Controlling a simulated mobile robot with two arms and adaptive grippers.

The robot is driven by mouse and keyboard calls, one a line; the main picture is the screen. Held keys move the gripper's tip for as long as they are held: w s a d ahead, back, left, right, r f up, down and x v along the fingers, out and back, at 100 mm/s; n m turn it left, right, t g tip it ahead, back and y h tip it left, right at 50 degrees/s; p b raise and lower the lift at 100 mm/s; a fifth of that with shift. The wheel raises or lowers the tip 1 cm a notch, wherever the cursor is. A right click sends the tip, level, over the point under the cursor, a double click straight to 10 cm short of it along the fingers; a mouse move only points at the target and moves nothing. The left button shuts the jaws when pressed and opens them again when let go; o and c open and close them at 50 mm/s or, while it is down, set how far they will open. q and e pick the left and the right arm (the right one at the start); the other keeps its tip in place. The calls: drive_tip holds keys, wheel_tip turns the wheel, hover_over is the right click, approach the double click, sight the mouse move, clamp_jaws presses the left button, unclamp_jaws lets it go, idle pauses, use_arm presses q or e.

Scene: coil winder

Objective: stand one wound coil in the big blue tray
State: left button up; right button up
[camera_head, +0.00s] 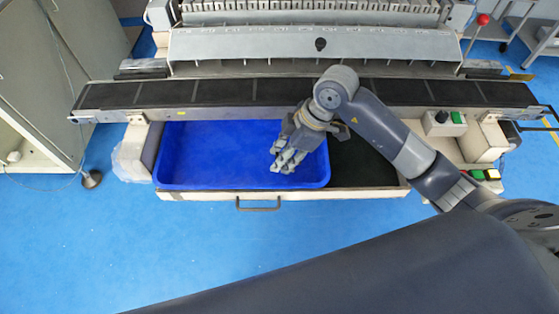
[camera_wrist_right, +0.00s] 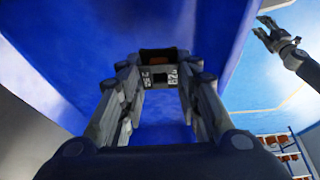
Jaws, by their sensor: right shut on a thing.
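The big blue tray (camera_head: 215,150) lies in the pulled-out drawer under the machine, its visible floor bare. My right gripper (camera_head: 280,165) reaches down over the tray's right part. The coil is hidden in the head view. My left gripper (camera_wrist_right: 266,35) shows small in the right wrist view, fingers apart, seemingly empty.
The winding machine (camera_head: 310,45) with its long black ledge (camera_head: 210,92) stands behind the tray. A dark mat (camera_head: 360,165) lies right of the tray. The drawer handle (camera_head: 258,205) is in front. A shelf with copper-coloured items (camera_wrist_right: 287,158) shows in the right wrist view.

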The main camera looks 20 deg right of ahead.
drive_tip(key=shift+f, duration=2)
drive_tip(key=o, duration=0.8)
drive_tip(key=shift+c, duration=0.2)
drive_tip(key=v, duration=1.2)
